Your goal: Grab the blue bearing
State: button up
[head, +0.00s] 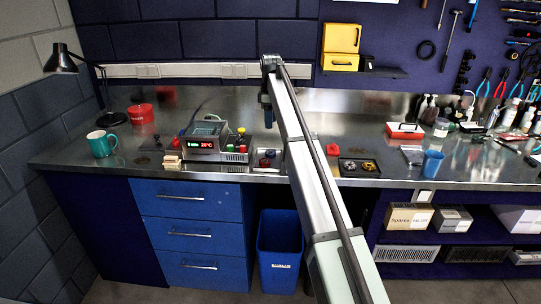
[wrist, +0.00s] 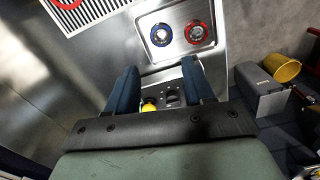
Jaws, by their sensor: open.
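The blue bearing (wrist: 161,35) is a blue ring with a metal centre, seen in the wrist view in a shallow metal tray (wrist: 178,55). A red bearing (wrist: 196,33) lies just to its right in the same tray. My gripper (wrist: 159,66) is open and empty, its two dark blue fingers below the tray in the picture and apart from both bearings. In the head view my gripper (head: 267,124) hangs over the bench near the small metal tray (head: 268,168). The bearings are too small there to tell apart.
A grey device with a lit display (head: 201,146) stands left of my gripper, with coloured parts on its right. A red block (head: 332,149) and a black tray (head: 358,176) are to the right. A teal mug (head: 101,144) and lamp (head: 62,62) stand far left.

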aim_at(270, 154)
notch_tip(270, 154, down, 14)
jog(key=shift+s+r, duration=0.1)
jog(key=shift+r, duration=0.15)
dwell(0.5)
jog(key=shift+c, duration=0.2)
jog(key=c, duration=0.7)
jog(key=shift+o, duration=0.2)
